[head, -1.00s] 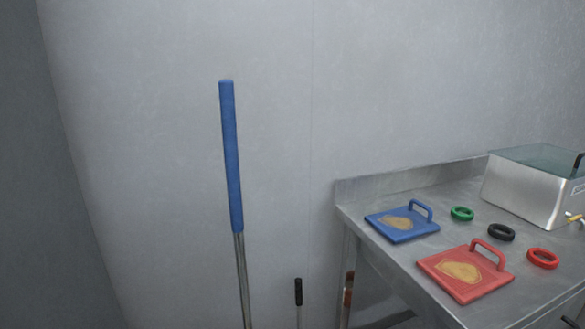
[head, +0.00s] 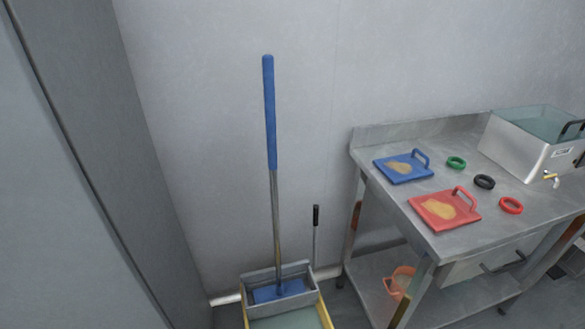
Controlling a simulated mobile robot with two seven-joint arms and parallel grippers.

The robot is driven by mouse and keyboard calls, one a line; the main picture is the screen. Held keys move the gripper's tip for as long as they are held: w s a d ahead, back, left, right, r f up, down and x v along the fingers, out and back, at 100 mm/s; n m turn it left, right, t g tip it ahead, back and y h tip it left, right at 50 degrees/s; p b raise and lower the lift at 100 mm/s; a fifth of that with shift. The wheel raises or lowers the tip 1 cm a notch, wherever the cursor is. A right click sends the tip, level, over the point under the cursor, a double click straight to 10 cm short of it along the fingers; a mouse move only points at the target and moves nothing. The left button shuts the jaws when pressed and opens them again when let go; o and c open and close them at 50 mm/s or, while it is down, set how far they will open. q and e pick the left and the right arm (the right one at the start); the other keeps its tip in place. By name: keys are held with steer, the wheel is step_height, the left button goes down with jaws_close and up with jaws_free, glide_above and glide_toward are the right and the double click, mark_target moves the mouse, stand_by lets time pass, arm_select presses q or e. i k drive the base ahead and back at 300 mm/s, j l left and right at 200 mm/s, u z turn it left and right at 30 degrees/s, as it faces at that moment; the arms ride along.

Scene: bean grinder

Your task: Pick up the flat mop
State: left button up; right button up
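The flat mop (head: 275,220) stands nearly upright, tilted slightly, close to the back wall. It has a long blue grip (head: 269,112) on top of a metal pole. Its blue flat head (head: 278,291) rests in the grey upper part of a yellow-rimmed mop bucket (head: 325,312). The bucket's lower part is cut off by the bottom edge. Neither of my grippers shows in the head view.
A steel table (head: 500,212) stands on the right, holding a blue board (head: 387,176), a red board (head: 425,217), several rings and a metal tank (head: 525,150). A thin black-topped handle (head: 316,217) stands right of the mop. A grey panel (head: 75,190) borders the left.

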mark_target(280, 290)
steer(key=j+z, duration=0.1)
steer(key=z, duration=0.85)
steer(key=j+z, duration=0.1)
steer(key=z, duration=0.35)
steer(key=k+z, duration=0.1)
steer(key=z, duration=0.4)
steer(key=k+j+z, duration=0.15)
steer(key=k, duration=0.2)
steer(key=k+j+z, duration=0.15)
steer(key=k, duration=0.2)
